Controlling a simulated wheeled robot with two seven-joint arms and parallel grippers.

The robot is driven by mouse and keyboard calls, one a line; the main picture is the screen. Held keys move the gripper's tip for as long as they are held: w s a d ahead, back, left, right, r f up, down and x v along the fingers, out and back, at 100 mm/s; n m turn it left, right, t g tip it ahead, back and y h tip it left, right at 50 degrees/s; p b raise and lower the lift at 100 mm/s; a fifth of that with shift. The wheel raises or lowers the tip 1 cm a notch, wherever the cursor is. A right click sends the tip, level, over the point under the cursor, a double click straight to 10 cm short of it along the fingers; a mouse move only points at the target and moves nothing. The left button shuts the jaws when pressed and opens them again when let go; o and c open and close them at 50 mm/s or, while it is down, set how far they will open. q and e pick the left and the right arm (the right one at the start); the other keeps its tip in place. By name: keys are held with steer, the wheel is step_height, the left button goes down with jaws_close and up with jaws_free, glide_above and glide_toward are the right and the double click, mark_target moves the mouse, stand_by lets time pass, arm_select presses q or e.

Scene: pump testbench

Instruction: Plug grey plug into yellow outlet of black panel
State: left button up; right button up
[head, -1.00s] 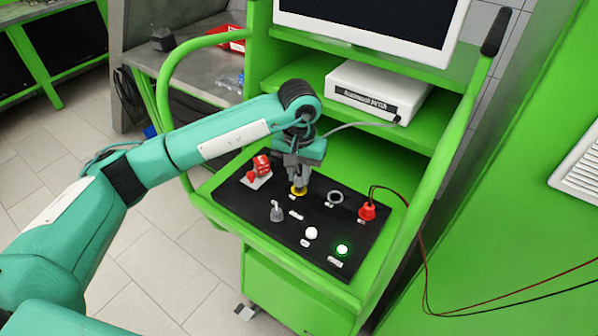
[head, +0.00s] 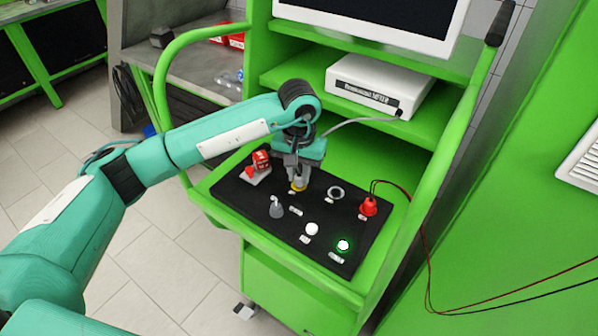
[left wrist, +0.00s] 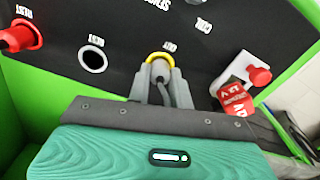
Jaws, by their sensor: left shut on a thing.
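The black panel (head: 240,192) lies on the green bench; it also shows in the left wrist view (left wrist: 125,20). Its yellow outlet (head: 299,188) is a yellow ring, seen in the left wrist view (left wrist: 159,56) just beyond my fingertips. My left gripper (head: 298,178) is shut on the grey plug (left wrist: 159,69), directly over the yellow outlet. The plug's front end is at the ring and appears to be inside it; how deep it sits cannot be told. A grey cable (head: 345,123) runs from the gripper area to the white meter (head: 378,86). My right gripper is not in view.
Beside the yellow outlet are a red switch with a tag (head: 258,163) and an empty grey-ringed outlet (head: 335,192). A red plug with wires (head: 368,206), a grey lever (head: 277,208), a white button (head: 311,229) and a lit green button (head: 343,245) stand nearby.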

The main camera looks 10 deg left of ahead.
arm_select(q)
steer(key=shift+f, duration=0.2)
steer(key=o, duration=1.3)
steer(key=shift+r+p, duration=0.3)
steer(key=shift+r, duration=1.4)
steer(key=shift+r+p, duration=0.5)
steer(key=shift+r, duration=1.85)
